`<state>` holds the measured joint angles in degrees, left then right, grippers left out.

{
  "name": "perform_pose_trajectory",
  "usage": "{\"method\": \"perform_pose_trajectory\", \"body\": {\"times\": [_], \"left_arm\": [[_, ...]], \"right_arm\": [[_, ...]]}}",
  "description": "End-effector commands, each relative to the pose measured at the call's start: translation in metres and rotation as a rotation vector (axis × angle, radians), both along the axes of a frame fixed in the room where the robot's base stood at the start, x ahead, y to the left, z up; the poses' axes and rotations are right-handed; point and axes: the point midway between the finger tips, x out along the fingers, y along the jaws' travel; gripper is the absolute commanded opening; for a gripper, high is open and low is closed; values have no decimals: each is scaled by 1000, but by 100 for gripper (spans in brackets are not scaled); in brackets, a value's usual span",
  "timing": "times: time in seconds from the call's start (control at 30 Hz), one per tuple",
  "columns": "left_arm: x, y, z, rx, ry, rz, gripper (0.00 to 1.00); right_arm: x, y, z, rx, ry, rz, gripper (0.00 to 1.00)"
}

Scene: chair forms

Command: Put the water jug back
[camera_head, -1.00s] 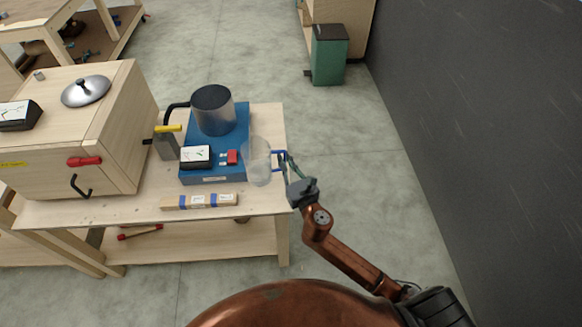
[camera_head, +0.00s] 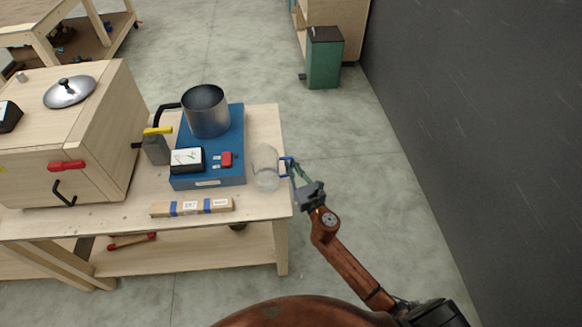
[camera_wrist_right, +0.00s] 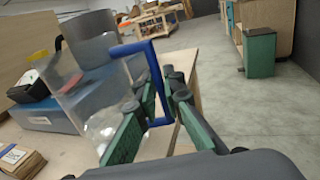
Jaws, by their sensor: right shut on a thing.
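The water jug is clear with a blue handle; in the head view the jug (camera_head: 265,168) stands upright at the right edge of the workbench, beside the blue unit. Whether its base touches the wood is hard to tell. My right gripper (camera_head: 291,168) is shut on the blue handle from the right. In the right wrist view the handle (camera_wrist_right: 150,80) passes between the green fingers (camera_wrist_right: 160,108), and the clear jug body (camera_wrist_right: 95,105) is to the left. My left gripper is not in view.
The blue unit (camera_head: 210,172) carries a metal pot (camera_head: 206,112). A labelled wood strip (camera_head: 192,207) lies in front. A wooden box (camera_head: 70,140) fills the left. Floor is free on the right, before the dark wall.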

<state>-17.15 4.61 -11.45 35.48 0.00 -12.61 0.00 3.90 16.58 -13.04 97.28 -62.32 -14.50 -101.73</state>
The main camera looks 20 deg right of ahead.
Motion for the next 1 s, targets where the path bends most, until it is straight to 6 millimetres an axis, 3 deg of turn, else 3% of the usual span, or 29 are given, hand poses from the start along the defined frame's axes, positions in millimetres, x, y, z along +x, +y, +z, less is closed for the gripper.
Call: {"method": "perform_pose_trajectory", "body": {"times": [0.23,0.27,0.5,0.87,1.0], "left_arm": [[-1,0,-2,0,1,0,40],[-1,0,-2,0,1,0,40],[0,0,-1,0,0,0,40],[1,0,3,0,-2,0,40],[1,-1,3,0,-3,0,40]], "right_arm": [[0,0,0,0,-2,1,0],[0,0,-2,-1,0,0,9],[0,0,-1,-1,-1,0,26],[0,0,4,0,-1,0,26],[-20,-1,1,-1,2,0,26]]}}
